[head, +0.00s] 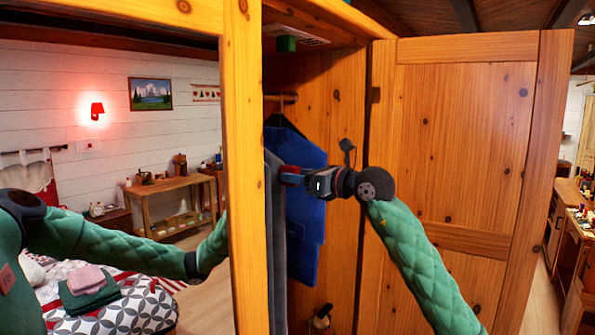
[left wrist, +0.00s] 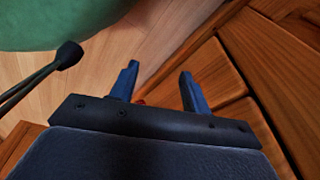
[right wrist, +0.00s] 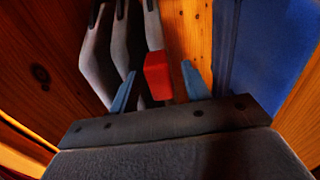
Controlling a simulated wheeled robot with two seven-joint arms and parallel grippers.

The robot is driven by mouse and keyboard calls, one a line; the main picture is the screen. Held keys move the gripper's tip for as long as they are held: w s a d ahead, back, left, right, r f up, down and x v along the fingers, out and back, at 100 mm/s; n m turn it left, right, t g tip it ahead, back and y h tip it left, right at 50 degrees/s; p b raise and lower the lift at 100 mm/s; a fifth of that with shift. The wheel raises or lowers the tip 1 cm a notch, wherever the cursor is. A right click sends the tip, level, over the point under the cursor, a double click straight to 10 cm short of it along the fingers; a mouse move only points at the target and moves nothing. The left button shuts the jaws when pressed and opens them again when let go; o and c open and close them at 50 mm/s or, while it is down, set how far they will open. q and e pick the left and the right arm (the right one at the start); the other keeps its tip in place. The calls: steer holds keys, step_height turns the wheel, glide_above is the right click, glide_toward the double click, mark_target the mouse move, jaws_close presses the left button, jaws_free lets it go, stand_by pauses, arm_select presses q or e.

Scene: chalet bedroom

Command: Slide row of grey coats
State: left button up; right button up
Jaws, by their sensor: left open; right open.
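Grey coats (head: 276,240) hang inside the wardrobe, mostly hidden by its front post in the head view. The right wrist view shows several grey coats (right wrist: 93,55) side by side, just beyond the fingers. My right gripper (head: 286,174) is inside the wardrobe, open, between the grey coats and a blue garment (head: 304,195). In the right wrist view its fingers (right wrist: 159,72) are apart, with a red block between them; I cannot tell what that block belongs to. My left gripper (left wrist: 158,78) is open and empty above the floor beside wooden panels; the post hides it in the head view.
The wardrobe's front post (head: 241,150) stands close to the left of the coats. The open wardrobe door (head: 465,120) is at the right, behind my right arm. A bed (head: 130,310) with folded cloths and a wooden side table (head: 160,190) are at the left.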

arm_select(q)
steer(key=shift+s+a+f, duration=0.1)
steer(key=shift+s+f, duration=0.05)
steer(key=shift+s, duration=0.05)
arm_select(e)
steer(key=shift+w+a, duration=0.15)
steer(key=shift+a, duration=0.1)
steer(key=shift+c, duration=0.2)
jaws_close()
steer(key=shift+w+d, duration=0.2)
steer(key=shift+w, duration=0.05)
arm_select(q)
steer(key=w+d+r+b, duration=0.3)
steer(key=w+r+b, duration=0.1)
steer(key=r, duration=0.3)
steer(key=shift+w+d, duration=0.2)
steer(key=shift+w, duration=0.2)
arm_select(e)
steer(key=w+d, duration=0.5)
steer(key=w, duration=0.2)
steer(key=shift+w+d, duration=0.25)
steer(key=shift+w, duration=0.05)
